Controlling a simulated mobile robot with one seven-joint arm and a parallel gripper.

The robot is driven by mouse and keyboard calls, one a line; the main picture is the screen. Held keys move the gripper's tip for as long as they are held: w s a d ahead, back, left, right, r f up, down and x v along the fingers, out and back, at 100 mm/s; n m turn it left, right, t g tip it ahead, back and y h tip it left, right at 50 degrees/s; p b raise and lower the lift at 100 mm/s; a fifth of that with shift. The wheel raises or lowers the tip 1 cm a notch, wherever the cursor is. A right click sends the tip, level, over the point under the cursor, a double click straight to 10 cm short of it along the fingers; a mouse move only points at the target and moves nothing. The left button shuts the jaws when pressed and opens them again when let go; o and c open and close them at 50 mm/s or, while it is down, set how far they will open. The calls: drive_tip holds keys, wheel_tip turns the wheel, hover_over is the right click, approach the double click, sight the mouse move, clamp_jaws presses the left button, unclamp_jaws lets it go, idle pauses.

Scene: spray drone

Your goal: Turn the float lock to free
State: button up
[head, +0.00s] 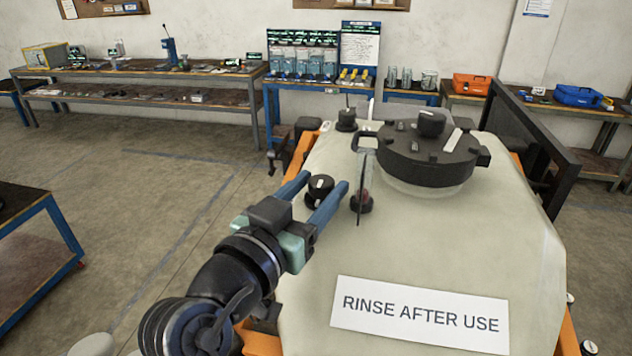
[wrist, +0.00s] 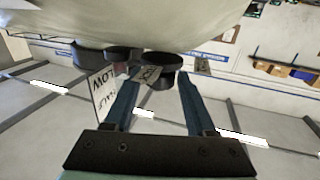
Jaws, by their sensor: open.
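A round black knob with a white pointer mark (head: 319,185) stands on the pale tank (head: 420,245), left of a clear upright tube (head: 364,172) with a dark red piece low inside it. The knob looks like the float lock; its setting words cannot be read. My gripper (head: 323,181) is open and empty, with one blue finger on each side of the knob in the head view. In the wrist view a black knob (wrist: 160,79) shows between or just beyond the fingertips (wrist: 156,84). Whether a finger touches it cannot be told.
A large black lid (head: 428,160) with a knob on top sits behind the tube. A thin upright plate (head: 360,190) stands close right of my gripper; its lettering (wrist: 104,92) includes "LOW". Another black cap (head: 346,120) stands farther back. Workbenches line the wall.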

clamp_jaws()
drive_tip(key=shift+d+n+y, duration=0.1)
drive_tip(key=shift+n+y, duration=0.2)
drive_tip(key=shift+y, duration=0.1)
drive_tip(key=shift+s+d+r+n+t+y+p, duration=0.15)
drive_tip(key=shift+n+t+y+p, duration=0.25)
drive_tip(key=shift+n+y+p, duration=0.4)
drive_tip(key=shift+w+d+f+n+t+y+p, duration=0.1)
drive_tip(key=shift+n+t+y+p, duration=0.35)
drive_tip(key=shift+y, duration=0.65)
drive_tip(key=shift+d+n+y+p, duration=0.1)
drive_tip(key=shift+n+y+p, duration=0.6)
drive_tip(key=shift+n+y, duration=0.9)
drive_tip(key=shift+y, duration=0.9)
